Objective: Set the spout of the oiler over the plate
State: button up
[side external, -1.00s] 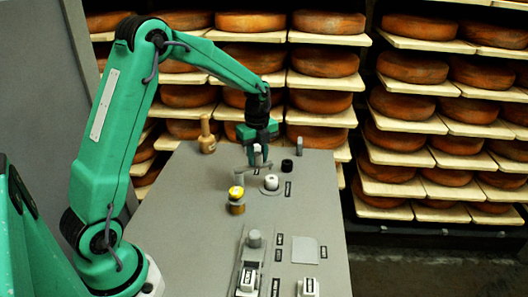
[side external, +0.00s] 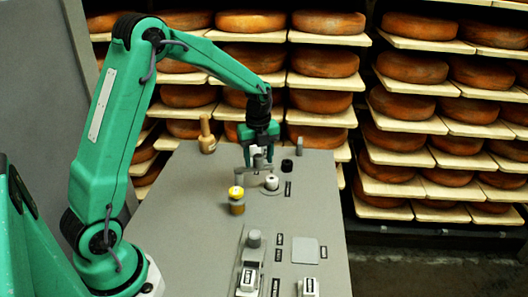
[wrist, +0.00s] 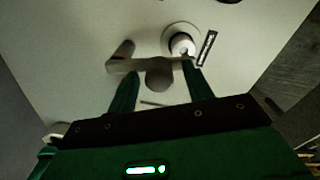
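My gripper (side external: 259,162) points down at the far part of the grey table. Its two fingers are apart on either side of a grey knob (wrist: 160,76), with gaps visible in the wrist view (wrist: 162,74). The knob stands at a flat grey bar (wrist: 118,66), which I take as the oiler's swing spout; it also shows in the side view (side external: 245,172). The bar's right end is close to a white-capped piece on a round pale base (side external: 271,184), also in the wrist view (wrist: 181,42). This may be the plate. I cannot tell whether the bar's end is over it.
A yellow-topped brass jar (side external: 236,203) stands nearer on the table. A wooden peg (side external: 207,138), a black knob (side external: 287,165) and a grey post (side external: 300,145) stand around. A pale square pad (side external: 305,251), a slider (side external: 253,242) and switches (side external: 247,280) lie in front.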

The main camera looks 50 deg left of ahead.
aim_at(259, 156)
dwell(0.3)
notch_tip(259, 156, up, 7)
jog(key=shift+f, duration=0.1)
jog(key=shift+r, duration=0.45)
jog(key=shift+r, duration=0.1)
dwell(0.3)
jog(key=shift+s+d+r, duration=0.15)
jog(key=shift+s, duration=0.05)
jog(key=s+d+r+n+t, duration=0.3)
jog(key=s+d+r+n, duration=0.35)
jog(key=s+n, duration=0.35)
jog(key=s+d+n+t, duration=0.2)
jog(key=s+d+n, duration=0.1)
jog(key=s+n, duration=0.9)
jog(key=shift+s+d+r+t, duration=0.2)
jog(key=shift+s+d+t, duration=0.05)
jog(key=shift+s+t, duration=0.1)
dwell(0.8)
